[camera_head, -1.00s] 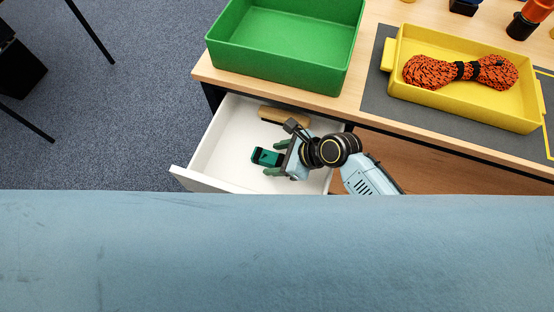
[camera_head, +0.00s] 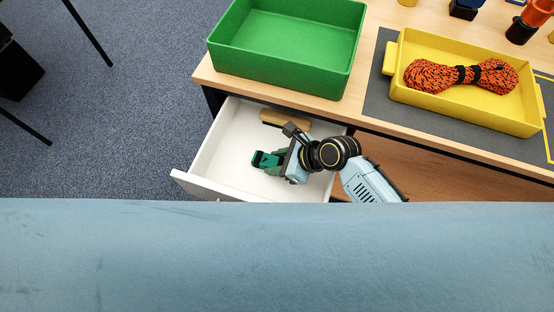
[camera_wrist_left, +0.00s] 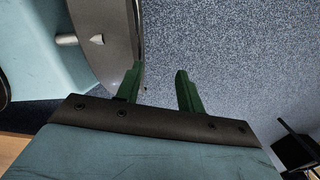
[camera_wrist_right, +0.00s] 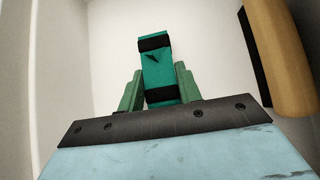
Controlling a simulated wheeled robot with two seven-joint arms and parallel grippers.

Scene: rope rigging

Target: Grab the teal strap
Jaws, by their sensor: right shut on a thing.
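The teal strap (camera_head: 266,159) is a folded teal bundle with black bands, lying in the open white drawer. In the right wrist view the strap (camera_wrist_right: 159,72) stands between the two green fingers. My right gripper (camera_head: 276,159) reaches into the drawer from the right, and its fingers (camera_wrist_right: 158,88) are closed against both sides of the strap. My left gripper (camera_wrist_left: 161,75) shows only in its own wrist view, with its fingers apart and nothing between them, above the blue carpet.
A wooden-handled item (camera_head: 284,123) lies beside the strap at the drawer's back. The drawer (camera_head: 213,150) has raised white walls. A green bin (camera_head: 283,82) and a yellow tray (camera_head: 450,103) with an orange rope bundle (camera_head: 462,76) stand on the table above.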

